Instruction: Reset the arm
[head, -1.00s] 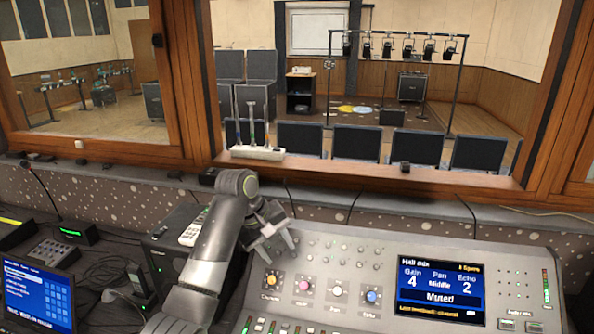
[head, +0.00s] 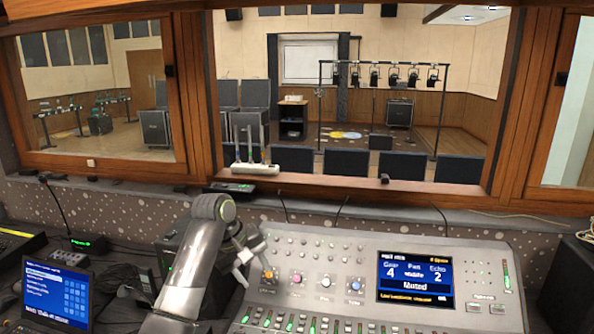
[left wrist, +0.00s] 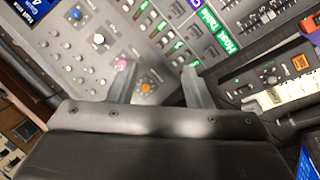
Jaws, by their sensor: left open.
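My left gripper (head: 252,262) hangs over the left edge of the grey mixing console (head: 350,258), near its orange knob (head: 270,275). Its two fingers are apart with nothing between them. In the left wrist view the open fingers (left wrist: 157,85) point at the panel, with the orange knob (left wrist: 147,86) and the pink knob (left wrist: 123,64) close by. I cannot tell whether a finger touches the panel. My right gripper is in neither view.
The console screen (head: 414,278) reads Muted, with values 4 and 2. A laptop (head: 56,295) stands at the left. A white fader box (head: 255,167) with upright levers stands on the window ledge. A dark speaker (head: 567,283) stands at the right edge.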

